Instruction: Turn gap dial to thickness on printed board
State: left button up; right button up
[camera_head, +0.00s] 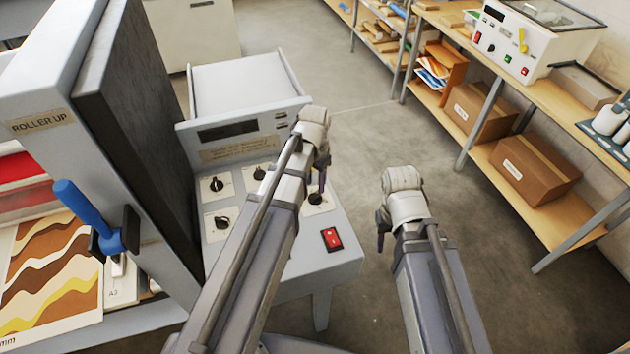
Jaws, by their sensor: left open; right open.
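The laminator's grey control panel (255,215) carries several black dials on pale plates. One dial (215,184) is at the upper left, one (222,222) below it, one (260,172) at the upper middle, and one (317,199) at the right. Their labels are too small to read, so I cannot tell which is the gap dial. My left gripper (322,182) is open and points down just above the right dial; contact is unclear. My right gripper (381,238) is open, largely hidden by its wrist, and right of the panel. A printed board (45,265) with brown waves shows "mm" at its cut-off corner.
Shelving (560,95) with boxes lines the right. The floor between is clear.

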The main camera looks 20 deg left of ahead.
aim_at(315, 195)
pick_arm(q)
notch_tip(315, 195, up, 3)
jog(key=shift+r+p, duration=0.15)
jog(key=shift+p, duration=0.95)
pick_arm(e)
notch_tip(315, 195, up, 3)
jog(key=shift+r, duration=0.1)
